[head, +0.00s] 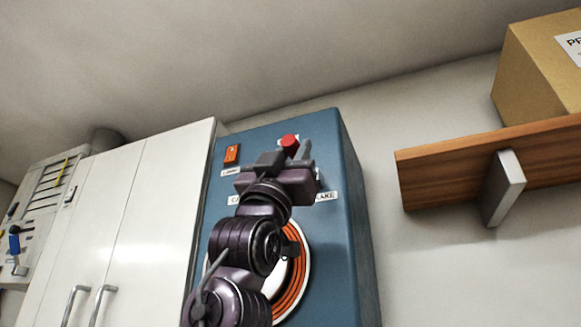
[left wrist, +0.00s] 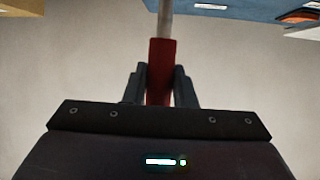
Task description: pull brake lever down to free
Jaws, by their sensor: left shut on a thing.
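The brake lever shows as a red grip (head: 289,141) near the top of the blue cabinet (head: 352,200). In the left wrist view the red grip (left wrist: 160,62) sits between my two dark fingers, with a pale metal rod running on from it. My left gripper (head: 287,153) is shut on this grip, and it also shows in the left wrist view (left wrist: 159,85). A label ending in "AKE" (head: 325,196) is partly hidden behind my left arm. The lever's pivot is hidden. My right gripper is not in view.
An orange switch (head: 232,153) is at the cabinet's upper left. An orange ringed disc (head: 293,283) is below, partly behind my arm. White lockers (head: 150,200) stand left. A wooden shelf (head: 440,175) with a cardboard box (head: 535,70) juts out on the right.

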